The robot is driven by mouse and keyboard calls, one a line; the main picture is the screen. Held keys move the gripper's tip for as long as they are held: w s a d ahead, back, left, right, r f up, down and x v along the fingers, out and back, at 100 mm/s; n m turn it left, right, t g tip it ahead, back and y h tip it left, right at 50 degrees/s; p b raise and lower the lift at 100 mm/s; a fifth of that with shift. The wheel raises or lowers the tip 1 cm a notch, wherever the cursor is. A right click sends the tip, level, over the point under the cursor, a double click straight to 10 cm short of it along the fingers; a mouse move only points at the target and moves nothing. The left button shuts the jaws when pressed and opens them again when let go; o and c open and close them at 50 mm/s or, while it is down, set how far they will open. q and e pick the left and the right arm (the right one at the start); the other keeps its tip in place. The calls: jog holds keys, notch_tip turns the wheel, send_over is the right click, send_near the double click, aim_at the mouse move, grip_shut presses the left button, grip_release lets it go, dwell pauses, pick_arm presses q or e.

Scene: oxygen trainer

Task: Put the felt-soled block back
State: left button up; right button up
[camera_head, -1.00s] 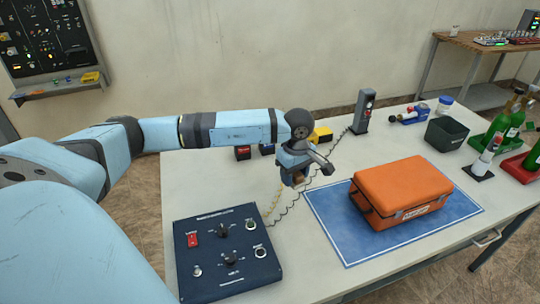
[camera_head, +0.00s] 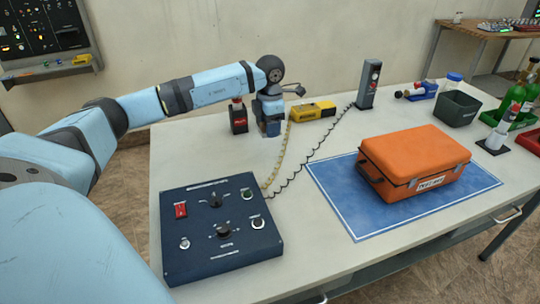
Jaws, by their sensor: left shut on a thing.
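My left gripper (camera_head: 270,118) is low over the back of the table, pointing down, beside a red-and-black block-like thing (camera_head: 238,118). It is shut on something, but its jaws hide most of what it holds. A dark blue piece (camera_head: 270,129) shows at the jaws, low against the table; I cannot tell whether it is the held thing or one under it. The felt sole cannot be made out. A tan coiled cord (camera_head: 282,158) runs from the control box (camera_head: 220,225) up to beside the gripper. My right gripper is not in view.
A yellow device (camera_head: 312,111) lies just right of the gripper. A dark upright post (camera_head: 367,84) stands further right, with a black coiled cord to the box. An orange case (camera_head: 415,160) sits on a blue mat (camera_head: 350,220).

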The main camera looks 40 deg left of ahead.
aim_at(270, 160)
pick_arm(q)
notch_tip(270, 160, down, 10)
jog(key=shift+f+b, duration=0.1)
jog(key=shift+b, duration=0.45)
jog(key=shift+f, duration=0.2)
jog(key=o, duration=0.9)
notch_tip(270, 160, up, 12)
jog(key=shift+r+p, duration=0.25)
jog(key=shift+p, duration=0.55)
jog(key=shift+d+f, duration=0.1)
